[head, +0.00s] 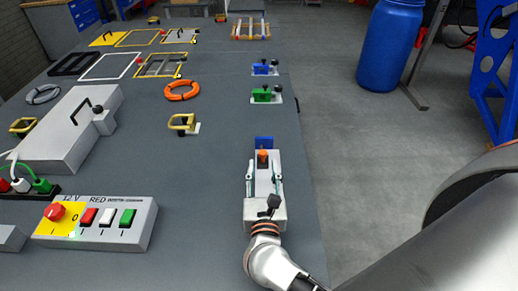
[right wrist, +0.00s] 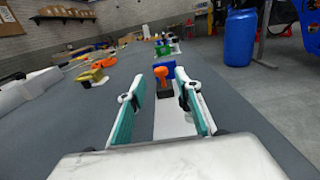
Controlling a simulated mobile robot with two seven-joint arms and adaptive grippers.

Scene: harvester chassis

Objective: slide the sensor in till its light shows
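The sensor looks to be the small orange piece (head: 263,157) with a dark lower part, on a white base strip in front of a blue bracket (head: 264,142). In the right wrist view the orange piece (right wrist: 162,75) stands between the fingertips in the picture, with the blue bracket (right wrist: 166,67) just behind it. My right gripper (head: 264,165) is open, its teal-padded fingers apart on either side of the white strip; in the right wrist view (right wrist: 160,82) gaps show beside the orange piece. I see no lit light on the sensor. My left gripper is not in view.
A green bracket (head: 264,95) and another blue one (head: 262,69) stand farther along the table's right edge. A control box (head: 110,239) with a red knob and buttons is at left. A yellow bracket (head: 182,121) and orange ring (head: 181,90) lie mid-table. Bare table separates them.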

